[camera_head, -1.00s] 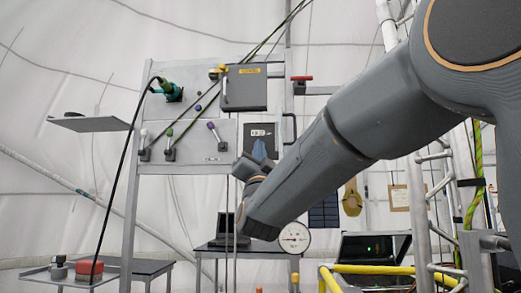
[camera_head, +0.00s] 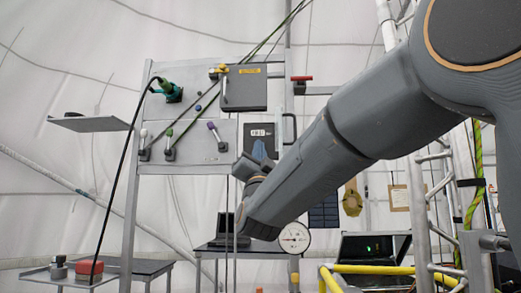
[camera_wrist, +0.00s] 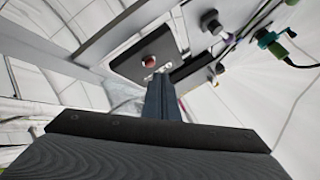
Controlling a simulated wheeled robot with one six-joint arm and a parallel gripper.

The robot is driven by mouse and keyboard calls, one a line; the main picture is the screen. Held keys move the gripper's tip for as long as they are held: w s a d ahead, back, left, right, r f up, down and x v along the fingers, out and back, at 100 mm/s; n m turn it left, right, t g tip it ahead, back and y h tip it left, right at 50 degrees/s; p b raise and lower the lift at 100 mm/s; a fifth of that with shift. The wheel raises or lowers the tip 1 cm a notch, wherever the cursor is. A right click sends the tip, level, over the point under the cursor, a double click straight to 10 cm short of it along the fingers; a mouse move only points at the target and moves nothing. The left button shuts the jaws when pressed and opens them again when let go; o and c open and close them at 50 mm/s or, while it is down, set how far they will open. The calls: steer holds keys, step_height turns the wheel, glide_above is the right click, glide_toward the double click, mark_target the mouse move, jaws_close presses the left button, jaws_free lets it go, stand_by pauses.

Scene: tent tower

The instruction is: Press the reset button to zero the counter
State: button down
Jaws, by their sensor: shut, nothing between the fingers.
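The counter (camera_head: 251,133) is a dark plate on the grey panel with small light digits near its top; I cannot read them surely. In the wrist view the dark plate (camera_wrist: 128,66) carries a round red button (camera_wrist: 148,61) beside the partly hidden light digits. My gripper (camera_head: 259,148) has its blue-grey fingers together in front of the counter plate and hides its lower part. In the wrist view the shut, empty fingers (camera_wrist: 160,83) point at the plate, with their tips near the digits and the button. I cannot tell whether they touch the plate.
Levers with purple (camera_head: 211,126) and green knobs are left of the counter. A grey box with a yellow label (camera_head: 248,71) sits above it, and a red handle (camera_head: 302,78) is at upper right. A handle bar (camera_head: 293,130) stands just right of the plate.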

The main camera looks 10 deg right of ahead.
steer(key=shift+w, duration=0.15)
stand_by(0.3)
steer(key=shift+w+b, duration=0.3)
steer(key=shift+b, duration=0.25)
steer(key=shift+w+d+b, duration=0.15)
steer(key=shift+w+b, duration=0.15)
steer(key=shift+w, duration=0.05)
stand_by(0.3)
steer(key=shift+s, duration=0.2)
steer(key=shift+s+b, duration=0.45)
steer(key=shift+s, duration=0.15)
steer(key=s, duration=0.2)
steer(key=s+a+b, duration=0.1)
steer(key=s, duration=0.2)
steer(key=shift+a+b, duration=0.15)
steer(key=shift+b, duration=0.15)
stand_by(1.1)
